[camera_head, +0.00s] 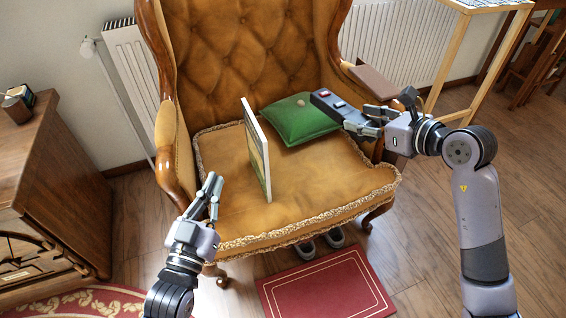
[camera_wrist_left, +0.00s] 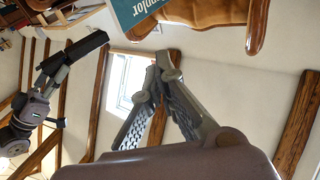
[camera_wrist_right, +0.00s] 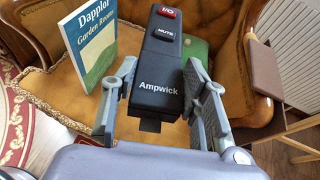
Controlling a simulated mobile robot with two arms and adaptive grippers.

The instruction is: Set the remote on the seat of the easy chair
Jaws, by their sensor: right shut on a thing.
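The remote (camera_head: 338,107) is a black bar with a red I/O button and a MUTE button. It shows large in the right wrist view (camera_wrist_right: 158,80). My right gripper (camera_head: 374,124) is shut on its near end and holds it above the right side of the seat, near the green cushion. The easy chair (camera_head: 245,45) is tufted tan leather with a wooden frame, and its seat (camera_head: 225,185) has a fringed edge. My left gripper (camera_head: 214,184) is empty at the seat's front left; its fingertips look together in the left wrist view (camera_wrist_left: 160,72).
A book (camera_head: 257,150) stands upright on the middle of the seat. The green cushion (camera_head: 296,121) lies at the back right with a small pale object on it. The front of the seat is bare. A wooden cabinet (camera_head: 50,150) stands left; a red mat (camera_head: 325,285) lies in front.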

